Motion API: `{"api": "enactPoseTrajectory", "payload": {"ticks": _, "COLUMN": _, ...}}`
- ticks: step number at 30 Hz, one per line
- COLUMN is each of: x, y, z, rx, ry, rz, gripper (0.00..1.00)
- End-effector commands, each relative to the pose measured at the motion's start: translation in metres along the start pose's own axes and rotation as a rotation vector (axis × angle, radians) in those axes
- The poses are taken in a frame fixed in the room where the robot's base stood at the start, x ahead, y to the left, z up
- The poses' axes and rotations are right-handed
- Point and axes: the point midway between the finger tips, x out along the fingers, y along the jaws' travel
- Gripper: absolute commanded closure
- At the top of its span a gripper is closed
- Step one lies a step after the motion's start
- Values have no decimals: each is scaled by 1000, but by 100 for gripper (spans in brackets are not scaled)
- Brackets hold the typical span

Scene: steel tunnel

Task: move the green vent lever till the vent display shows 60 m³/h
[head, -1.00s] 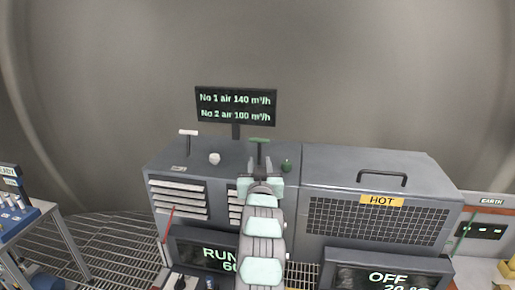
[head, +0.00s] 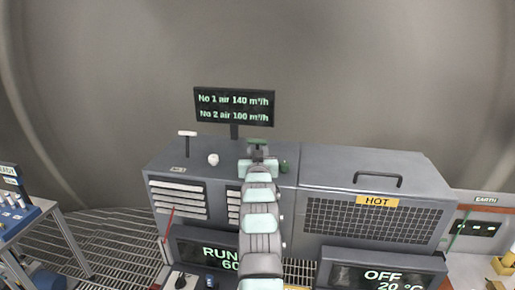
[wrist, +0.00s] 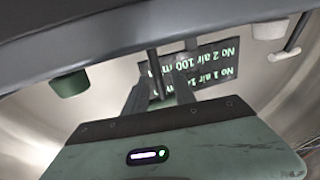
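The green T-handled lever (head: 258,141) stands on the grey console top, left of the green knob (head: 283,166). My gripper (head: 257,158) is at the lever, just below its crossbar. In the wrist view, which is upside down, my gripper's fingers (wrist: 158,95) are apart, with a dark upright stem (wrist: 154,72) between them; I see no clear contact. The lever's crossbar is not clear there. The display (head: 234,106) behind reads No 1 air 140 m³/h and No 2 air 100 m³/h, the last figure slightly blurred in the head view.
A white T-handled lever (head: 187,134) and a white knob (head: 213,159) stand to the left on the console. A grey box with a HOT label (head: 377,201) and a top handle (head: 378,178) adjoins on the right.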

Motion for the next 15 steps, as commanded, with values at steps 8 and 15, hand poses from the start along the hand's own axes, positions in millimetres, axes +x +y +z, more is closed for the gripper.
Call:
{"api": "enactPoseTrajectory", "payload": {"ticks": 8, "x": 4, "y": 0, "z": 1, "rx": 1, "ry": -2, "rz": 0, "gripper": 68}}
{"api": "enactPoseTrajectory", "payload": {"ticks": 15, "x": 4, "y": 0, "z": 0, "rx": 1, "ry": -1, "rz": 0, "gripper": 76}}
